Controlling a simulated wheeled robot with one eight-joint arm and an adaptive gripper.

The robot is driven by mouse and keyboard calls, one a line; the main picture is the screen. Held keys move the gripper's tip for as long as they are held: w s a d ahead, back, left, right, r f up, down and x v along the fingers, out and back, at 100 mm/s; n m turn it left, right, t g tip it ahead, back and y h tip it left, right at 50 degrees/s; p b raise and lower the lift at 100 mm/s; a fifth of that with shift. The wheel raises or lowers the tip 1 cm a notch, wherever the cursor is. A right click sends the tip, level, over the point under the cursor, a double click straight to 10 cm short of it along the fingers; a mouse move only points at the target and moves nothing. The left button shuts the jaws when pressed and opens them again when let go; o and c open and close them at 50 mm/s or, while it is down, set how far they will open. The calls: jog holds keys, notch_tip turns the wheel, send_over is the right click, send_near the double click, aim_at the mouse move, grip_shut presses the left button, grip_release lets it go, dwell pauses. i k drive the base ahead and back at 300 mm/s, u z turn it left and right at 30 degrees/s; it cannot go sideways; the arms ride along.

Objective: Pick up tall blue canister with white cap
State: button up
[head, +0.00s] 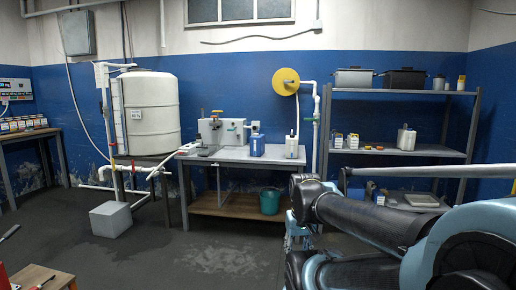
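A blue canister (257,146) with a small pale top stands upright on the grey workbench (222,155), right of the middle of its top. It is small in the head view, so the details of its cap are hard to make out. My black and light-blue arm fills the lower right of the view. I cannot make out any gripper fingers, and nothing of mine is near the canister.
A white bottle (291,147) stands right of the canister, and a grey apparatus (213,132) stands left. A teal bucket (269,201) sits on the bench's lower shelf. A grey block (110,219) lies on the floor. Floor before the bench is open.

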aim_at(257, 144)
jog(key=z, duration=0.05)
jog(key=i, duration=3.2)
jog(key=u, duration=0.15)
